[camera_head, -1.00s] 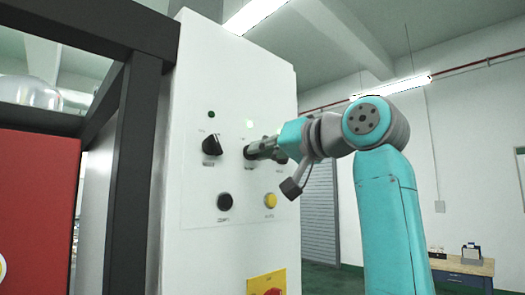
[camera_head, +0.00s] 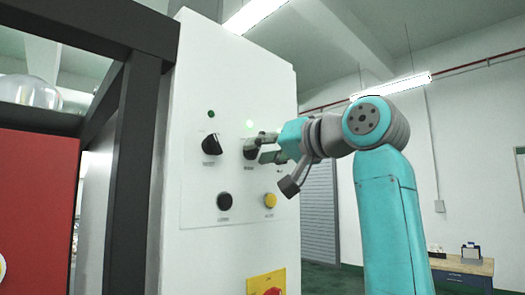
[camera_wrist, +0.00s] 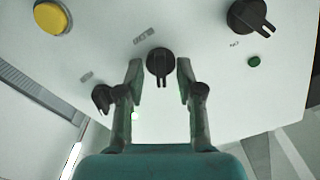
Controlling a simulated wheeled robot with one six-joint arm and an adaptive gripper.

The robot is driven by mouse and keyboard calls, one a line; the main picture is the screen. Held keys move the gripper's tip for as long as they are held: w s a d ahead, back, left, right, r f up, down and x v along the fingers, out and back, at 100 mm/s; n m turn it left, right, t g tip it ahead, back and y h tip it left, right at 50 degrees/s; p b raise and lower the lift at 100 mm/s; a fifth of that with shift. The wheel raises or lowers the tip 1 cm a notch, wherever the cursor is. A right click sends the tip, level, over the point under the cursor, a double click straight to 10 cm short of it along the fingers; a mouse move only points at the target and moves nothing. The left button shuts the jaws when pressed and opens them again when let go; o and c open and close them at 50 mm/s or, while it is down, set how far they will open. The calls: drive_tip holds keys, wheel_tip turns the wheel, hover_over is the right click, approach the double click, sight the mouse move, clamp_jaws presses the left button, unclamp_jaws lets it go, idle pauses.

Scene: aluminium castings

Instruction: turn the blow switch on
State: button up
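A black rotary knob (camera_head: 250,149) sits in the middle of the upper row on the white panel (camera_head: 232,80). Its label is too small to read, so I cannot confirm it is the blow switch. A lamp above it (camera_head: 249,124) glows green. My gripper (camera_head: 266,151) is open at this knob. In the wrist view the knob (camera_wrist: 160,63) lies between the two spread fingertips (camera_wrist: 160,68), with gaps on both sides. Its handle stands in line with the fingers. I see no finger touching it.
A left knob (camera_head: 211,144), tilted, has a dark green lamp (camera_head: 211,114). A third knob (camera_wrist: 103,97) sits close beside one finger. Below are a black button (camera_head: 224,201) and a yellow button (camera_head: 270,200). A dark frame (camera_head: 130,150) stands left.

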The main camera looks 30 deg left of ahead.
drive_tip(key=v, duration=1.2)
idle(0.3)
